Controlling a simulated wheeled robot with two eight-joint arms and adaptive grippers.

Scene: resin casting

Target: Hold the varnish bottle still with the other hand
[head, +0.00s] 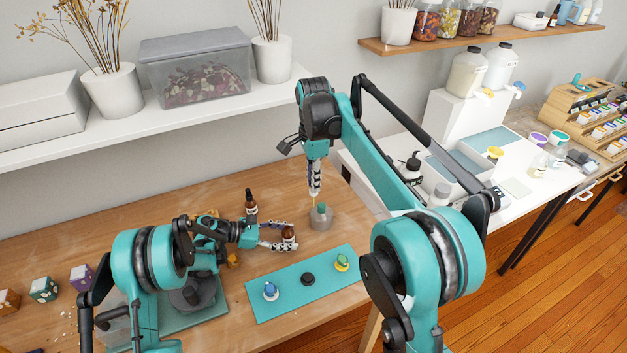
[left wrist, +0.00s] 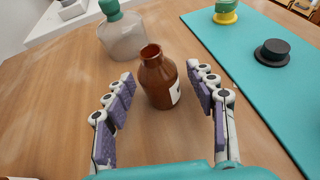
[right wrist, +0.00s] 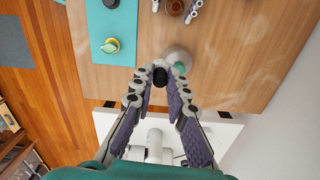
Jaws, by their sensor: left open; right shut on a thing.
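The varnish bottle (left wrist: 158,80), small, brown and uncapped with a white label, stands upright on the wooden table. My left gripper (left wrist: 164,88) is open, with one finger on each side of the bottle; gaps show between the fingers and the glass. In the head view the bottle (head: 289,233) is partly hidden by the left fingers (head: 284,238). My right gripper (head: 314,192) points down behind it and is shut on a black cap (right wrist: 160,76); a thin pale stem (head: 314,203) hangs below its fingertips in the head view.
A grey jar with a green top (head: 320,217) stands close under the right gripper. A dropper bottle (head: 251,205) stands behind the left wrist. Bare table lies right of the jar.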

